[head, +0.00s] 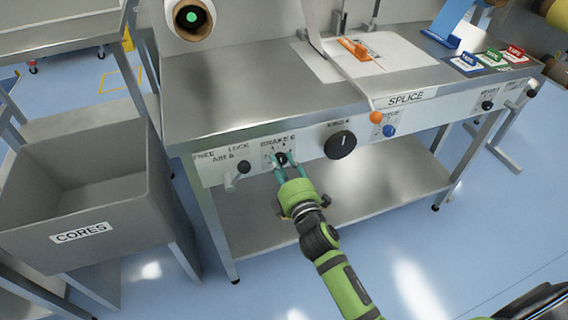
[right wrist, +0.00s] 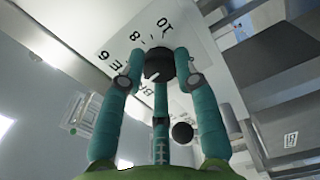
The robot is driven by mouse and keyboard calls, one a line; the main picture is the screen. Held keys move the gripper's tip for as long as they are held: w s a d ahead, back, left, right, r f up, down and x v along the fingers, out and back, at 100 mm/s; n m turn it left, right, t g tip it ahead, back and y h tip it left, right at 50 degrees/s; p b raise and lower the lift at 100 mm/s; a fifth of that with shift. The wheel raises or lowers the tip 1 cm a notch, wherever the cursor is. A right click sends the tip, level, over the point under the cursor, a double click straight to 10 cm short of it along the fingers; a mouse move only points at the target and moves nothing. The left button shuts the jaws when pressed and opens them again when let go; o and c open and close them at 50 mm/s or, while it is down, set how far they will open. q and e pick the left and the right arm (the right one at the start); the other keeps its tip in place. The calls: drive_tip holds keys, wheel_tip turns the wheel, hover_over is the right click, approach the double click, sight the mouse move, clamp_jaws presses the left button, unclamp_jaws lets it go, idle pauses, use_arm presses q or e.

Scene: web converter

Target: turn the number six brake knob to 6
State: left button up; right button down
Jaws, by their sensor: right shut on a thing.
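The black brake knob (head: 282,158) sits on the white front panel under a label that reads "BRAKE 6". My right gripper (head: 281,165) has its teal fingers shut around it from the front. In the right wrist view, the dark knob (right wrist: 158,66) lies between the fingertips of the right gripper (right wrist: 170,72). A white mark shows on its face, but I cannot tell which number it points to. Figures including 8 and 10 show above it, and fingers cover part of the dial and label. My left gripper is not in view.
A black ball handle (head: 244,167) is left of the knob, and a large black knob (head: 340,145) is to its right. Orange (head: 376,118) and blue (head: 389,131) knobs are farther right. A grey CORES bin (head: 140,180) stands at left. The floor in front is clear.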

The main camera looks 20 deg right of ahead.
drive_tip(key=m, duration=0.2)
drive_tip(key=m+p, duration=0.1)
drive_tip(key=m, duration=0.2)
drive_tip(key=shift+s+a+m+p, duration=0.1)
drive_tip(key=shift+a+m+p, duration=0.15)
drive_tip(key=shift+m+p, duration=0.1)
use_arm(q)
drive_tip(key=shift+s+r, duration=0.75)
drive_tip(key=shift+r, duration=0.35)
use_arm(e)
drive_tip(key=shift+m, duration=0.85)
use_arm(q)
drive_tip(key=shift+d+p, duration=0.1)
drive_tip(key=shift+p, duration=0.2)
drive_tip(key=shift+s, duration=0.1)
use_arm(e)
drive_tip(key=c, duration=0.9)
unclamp_jaws()
drive_tip(key=shift+r, duration=0.1)
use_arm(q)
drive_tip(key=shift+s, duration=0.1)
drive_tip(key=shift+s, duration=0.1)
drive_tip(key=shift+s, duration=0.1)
use_arm(e)
drive_tip(key=shift+d, duration=0.1)
